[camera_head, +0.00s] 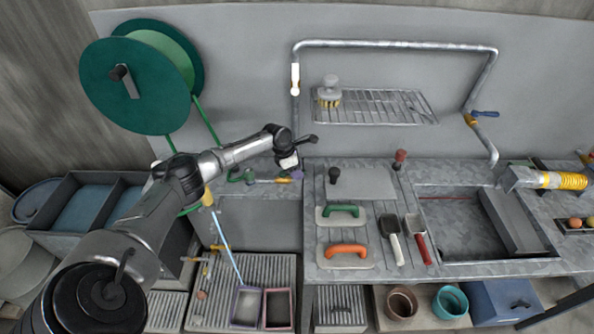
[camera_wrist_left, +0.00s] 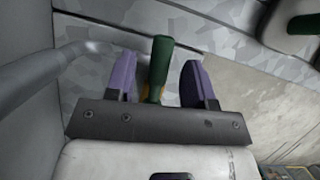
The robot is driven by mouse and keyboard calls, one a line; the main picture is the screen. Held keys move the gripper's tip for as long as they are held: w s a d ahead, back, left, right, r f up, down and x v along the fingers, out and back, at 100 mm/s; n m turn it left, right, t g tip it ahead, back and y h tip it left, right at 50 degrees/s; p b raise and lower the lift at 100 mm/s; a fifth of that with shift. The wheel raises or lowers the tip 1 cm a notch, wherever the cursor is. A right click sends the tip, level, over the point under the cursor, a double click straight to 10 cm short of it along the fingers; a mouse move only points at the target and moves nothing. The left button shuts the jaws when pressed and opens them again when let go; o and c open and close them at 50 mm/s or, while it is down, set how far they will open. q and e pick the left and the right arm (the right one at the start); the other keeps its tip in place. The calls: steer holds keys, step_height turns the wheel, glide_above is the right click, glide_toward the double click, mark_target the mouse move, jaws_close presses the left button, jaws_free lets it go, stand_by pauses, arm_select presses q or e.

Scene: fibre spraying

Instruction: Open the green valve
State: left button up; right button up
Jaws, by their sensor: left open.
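The green valve handle (camera_wrist_left: 161,58) shows in the left wrist view, with a bit of yellow at its lower end. It lies between the two purple fingers of my left gripper (camera_wrist_left: 158,78). The fingers are apart, with a gap on each side of the handle. In the head view my left gripper (camera_head: 289,172) is at the back edge of the counter, left of the shelf's pipe. There the gripper largely hides the handle, and a yellow fitting (camera_head: 283,180) shows beside the fingers. My right gripper is not in view.
A grey pipe (camera_wrist_left: 45,72) runs close beside the left finger in the wrist view. A green-handled trowel (camera_head: 342,211) and an orange-handled trowel (camera_head: 346,251) lie on the counter. A wire shelf (camera_head: 375,106) hangs behind. A green hose reel (camera_head: 134,86) is at left.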

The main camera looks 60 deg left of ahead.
arm_select(q)
steer(key=shift+f, duration=0.15)
steer(key=shift+c, duration=0.5)
jaws_close()
